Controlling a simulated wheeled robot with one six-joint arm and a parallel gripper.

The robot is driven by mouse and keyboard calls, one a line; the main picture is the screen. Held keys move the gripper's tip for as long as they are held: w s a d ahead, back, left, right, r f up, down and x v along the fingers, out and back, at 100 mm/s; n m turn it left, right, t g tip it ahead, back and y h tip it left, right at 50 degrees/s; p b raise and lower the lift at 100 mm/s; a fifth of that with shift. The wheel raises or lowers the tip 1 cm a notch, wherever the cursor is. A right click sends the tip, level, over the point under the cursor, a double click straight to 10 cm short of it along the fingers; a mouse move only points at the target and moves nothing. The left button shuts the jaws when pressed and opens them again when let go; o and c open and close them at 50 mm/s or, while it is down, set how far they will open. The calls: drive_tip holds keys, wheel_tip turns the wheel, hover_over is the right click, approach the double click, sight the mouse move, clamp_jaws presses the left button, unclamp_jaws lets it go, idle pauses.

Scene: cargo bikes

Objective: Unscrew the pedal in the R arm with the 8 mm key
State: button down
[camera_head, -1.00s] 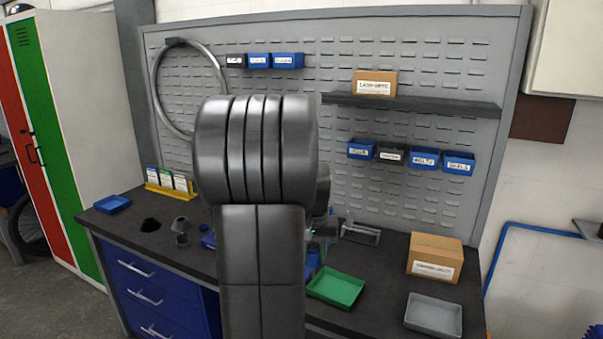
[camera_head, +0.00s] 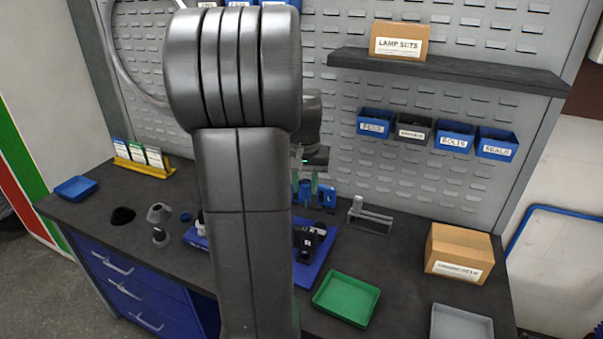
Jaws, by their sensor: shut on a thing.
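My gripper (camera_head: 306,188) shows in part at the right edge of my own arm, pointing down by a small blue holder (camera_head: 326,194) at the back of the bench. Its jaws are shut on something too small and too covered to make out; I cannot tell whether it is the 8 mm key. A blue base plate (camera_head: 318,262) lies in front, partly behind my arm. A black block (camera_head: 306,240) with a pale mark stands on its right part; I cannot read the mark surely. The pedal cannot be told apart, and the plate's middle is hidden.
A green tray (camera_head: 346,298), a grey tray (camera_head: 461,324) and a cardboard box (camera_head: 459,254) are at the right. A grey stand (camera_head: 368,214) is behind the green tray. At the left are a grey cone-shaped part (camera_head: 158,214) and a blue tray (camera_head: 76,188). A shelf (camera_head: 450,72) juts from the pegboard.

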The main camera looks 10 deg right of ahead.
sight(305, 197)
drive_tip(key=shift+s+f+b, duration=0.15)
drive_tip(key=shift+f+b, duration=0.35)
drive_tip(key=shift+f, duration=0.1)
drive_tip(key=shift+f+b, duration=1.7)
drive_tip(key=shift+f, duration=0.6)
drive_tip(key=shift+f, duration=0.45)
drive_tip(key=c, duration=1.7)
unclamp_jaws()
clamp_jaws()
